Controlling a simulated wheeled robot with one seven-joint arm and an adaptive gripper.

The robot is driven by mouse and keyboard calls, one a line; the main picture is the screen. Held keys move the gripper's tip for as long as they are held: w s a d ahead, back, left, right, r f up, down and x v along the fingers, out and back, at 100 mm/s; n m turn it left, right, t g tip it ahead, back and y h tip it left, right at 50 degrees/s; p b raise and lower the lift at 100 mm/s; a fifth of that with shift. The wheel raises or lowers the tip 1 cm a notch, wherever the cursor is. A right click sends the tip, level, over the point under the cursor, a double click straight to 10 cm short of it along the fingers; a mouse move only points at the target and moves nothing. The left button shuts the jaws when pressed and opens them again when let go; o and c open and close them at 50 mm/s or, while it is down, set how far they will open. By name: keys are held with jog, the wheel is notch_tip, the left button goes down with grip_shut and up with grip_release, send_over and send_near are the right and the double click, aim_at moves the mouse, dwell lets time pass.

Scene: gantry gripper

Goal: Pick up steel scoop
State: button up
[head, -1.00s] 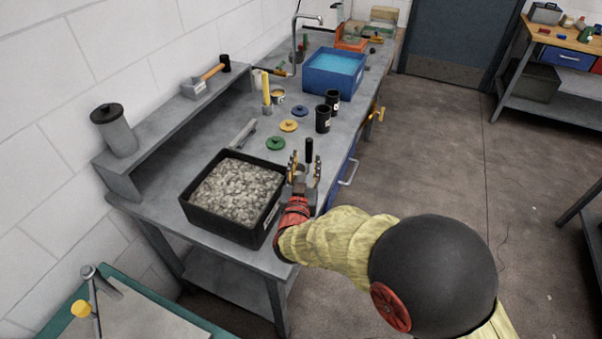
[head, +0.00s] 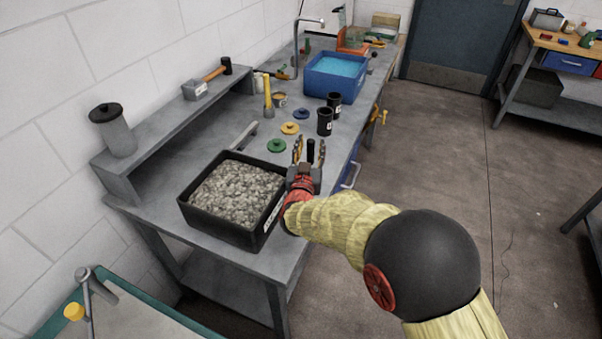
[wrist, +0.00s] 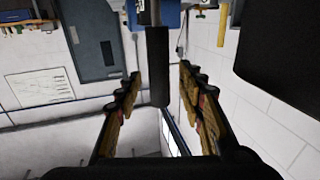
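A black handle (head: 311,148) stands upright near the bench's front edge, beyond the gravel tray. It appears to be the steel scoop's handle; its lower part is hidden behind my gripper in the head view. In the wrist view the black handle (wrist: 158,65) runs down from the top, with a narrow grey metal piece (wrist: 149,12) at its upper end. My gripper (head: 309,151) is open, with one finger on each side of the handle. In the wrist view, gaps show between the handle and both fingers (wrist: 160,95). The scoop's bowl is not clearly visible.
A black tray of gravel (head: 190,209) sits left of my gripper. Two black cups (head: 325,122), green and yellow discs (head: 277,146), a grey metal piece (head: 243,136) and a blue water basin (head: 318,88) stand farther back. A raised shelf (head: 150,138) lines the wall.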

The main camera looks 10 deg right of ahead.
jog(key=shift+c, duration=1.1)
jog(key=c, duration=0.7)
grip_shut()
jog(key=shift+r, duration=0.1)
